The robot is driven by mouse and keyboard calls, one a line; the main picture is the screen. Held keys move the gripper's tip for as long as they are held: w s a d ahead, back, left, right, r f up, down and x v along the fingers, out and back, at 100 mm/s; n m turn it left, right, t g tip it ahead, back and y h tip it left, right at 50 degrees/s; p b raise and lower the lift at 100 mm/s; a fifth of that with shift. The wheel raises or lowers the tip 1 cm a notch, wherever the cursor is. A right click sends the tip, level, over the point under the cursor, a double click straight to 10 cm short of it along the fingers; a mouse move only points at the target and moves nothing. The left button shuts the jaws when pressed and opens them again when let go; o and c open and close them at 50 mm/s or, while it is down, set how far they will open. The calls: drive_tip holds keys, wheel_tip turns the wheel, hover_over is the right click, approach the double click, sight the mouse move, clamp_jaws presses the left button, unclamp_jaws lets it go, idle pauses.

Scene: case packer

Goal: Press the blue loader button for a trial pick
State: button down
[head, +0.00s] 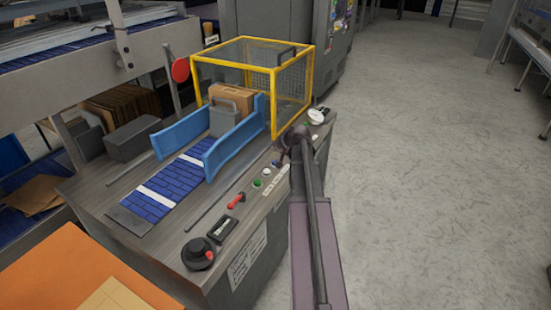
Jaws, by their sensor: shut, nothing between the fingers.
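The machine's control edge (222,256) runs along the right side of the steel bench. A green button (257,183) and a white button (266,172) sit there in a row. I cannot make out a blue button; the spot just beyond the white one is covered by my gripper and arm. My gripper (280,161) is small and dark in the view, shut and empty, low over the far end of the button row. Whether it touches anything cannot be told.
A yellow-framed guard cage (294,90) stands just behind my gripper. Blue guide rails (232,140) flank the belt, with a brown carton (232,97) between them. A red lever (236,201) and a black knob (198,254) are nearer. The floor (430,170) at right is clear.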

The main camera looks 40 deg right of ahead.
drive_tip(key=shift+r+p, duration=0.45)
drive_tip(key=shift+r, duration=0.35)
